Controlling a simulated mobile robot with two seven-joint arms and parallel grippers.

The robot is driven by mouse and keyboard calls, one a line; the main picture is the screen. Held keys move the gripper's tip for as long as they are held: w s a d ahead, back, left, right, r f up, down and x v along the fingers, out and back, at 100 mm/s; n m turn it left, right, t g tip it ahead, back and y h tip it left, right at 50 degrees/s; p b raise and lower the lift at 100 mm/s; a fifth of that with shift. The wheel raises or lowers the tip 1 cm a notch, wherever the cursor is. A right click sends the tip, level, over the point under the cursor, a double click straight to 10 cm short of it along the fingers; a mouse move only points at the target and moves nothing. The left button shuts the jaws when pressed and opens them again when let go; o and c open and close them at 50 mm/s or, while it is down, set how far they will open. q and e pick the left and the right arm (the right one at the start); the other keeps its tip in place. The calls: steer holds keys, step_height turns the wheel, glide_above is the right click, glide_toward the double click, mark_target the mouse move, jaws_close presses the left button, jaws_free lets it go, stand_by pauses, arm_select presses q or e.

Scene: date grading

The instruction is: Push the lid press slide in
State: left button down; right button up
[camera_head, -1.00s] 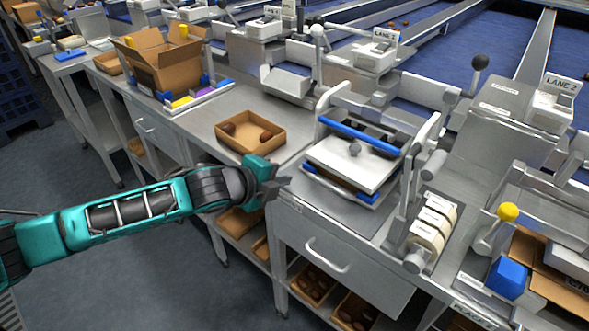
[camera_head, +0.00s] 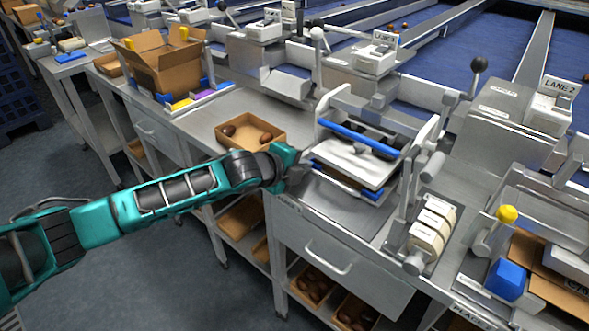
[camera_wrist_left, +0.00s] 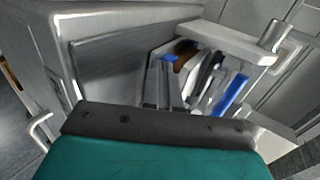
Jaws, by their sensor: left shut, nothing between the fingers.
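The lid press (camera_head: 335,105) stands on the metal bench right of centre, with a blue bar across it. In the left wrist view, the fingers (camera_wrist_left: 163,85) point at the press, where a blue strip (camera_wrist_left: 231,96) shows. My right gripper is out of view.
An open carton tray (camera_head: 250,147) with several dates sits left of the press. A lever unit with cream rollers (camera_head: 432,222) stands close on its right. A drawer (camera_head: 335,265) is below the bench front. The floor at lower left is clear.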

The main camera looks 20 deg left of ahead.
mark_target(312, 153)
arm_select(q)
steer(key=w, duration=0.1)
steer(key=w+d, duration=0.1)
steer(key=w, duration=0.1)
steer(key=w+d, duration=0.1)
steer(key=w, duration=0.1)
steer(key=shift+w, duration=0.1)
steer(key=shift+r, duration=0.25)
